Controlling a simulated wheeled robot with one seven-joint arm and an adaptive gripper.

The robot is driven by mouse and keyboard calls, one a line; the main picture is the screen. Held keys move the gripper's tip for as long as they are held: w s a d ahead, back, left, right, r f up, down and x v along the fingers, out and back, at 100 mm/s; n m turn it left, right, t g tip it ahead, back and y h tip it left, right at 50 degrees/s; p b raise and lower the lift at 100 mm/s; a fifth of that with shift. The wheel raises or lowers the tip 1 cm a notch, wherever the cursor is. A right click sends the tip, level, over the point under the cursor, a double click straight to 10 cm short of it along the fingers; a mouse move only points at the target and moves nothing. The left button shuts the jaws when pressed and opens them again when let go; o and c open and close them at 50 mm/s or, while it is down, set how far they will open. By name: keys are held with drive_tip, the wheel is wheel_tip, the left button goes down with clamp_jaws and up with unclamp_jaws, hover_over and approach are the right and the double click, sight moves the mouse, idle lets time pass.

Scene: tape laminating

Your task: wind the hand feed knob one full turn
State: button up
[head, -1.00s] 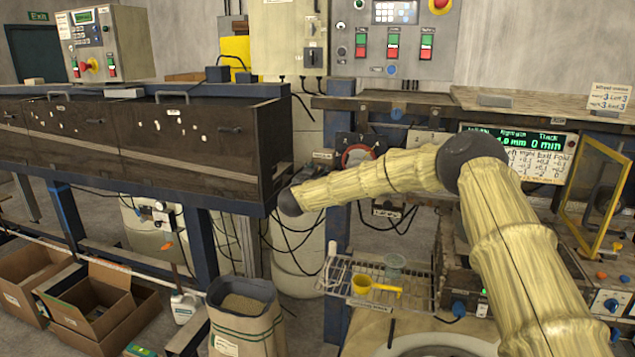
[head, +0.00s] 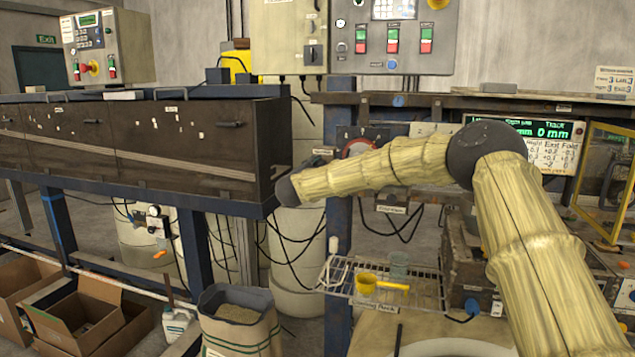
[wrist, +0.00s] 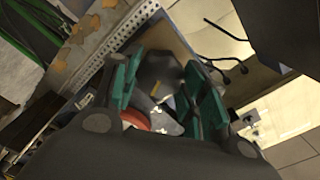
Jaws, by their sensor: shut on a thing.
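In the wrist view, a dark rounded knob (wrist: 158,70) with a small yellow mark sits between the green-padded fingers of my gripper (wrist: 163,84). The gripper is shut on it, with one finger on each side. A red curved part (wrist: 134,119) shows just below the knob, partly covered by the gripper body. In the head view, my yellow-sleeved arm reaches left across the machine front. The fingers and the knob cannot be made out in the head view.
A blue frame post (head: 339,230) stands below the forearm. A wire rack (head: 425,290) with a yellow scoop (head: 368,284) lies in front. A long dark trough (head: 150,140) is at left. Cables (wrist: 228,66) hang close to the knob in the wrist view.

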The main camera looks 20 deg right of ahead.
drive_tip(key=shift+f+m+b, duration=0.15)
drive_tip(key=shift+m+b, duration=3)
drive_tip(key=shift+b, duration=0.4)
drive_tip(key=shift+f+m+b, duration=0.15)
drive_tip(key=shift+m+b, duration=3)
drive_tip(key=shift+b, duration=0.4)
drive_tip(key=o, duration=1.1)
drive_tip(key=shift+r, duration=0.15)
drive_tip(key=shift+c, duration=0.2)
drive_tip(key=shift+r, duration=0.1)
drive_tip(key=v, duration=1.2)
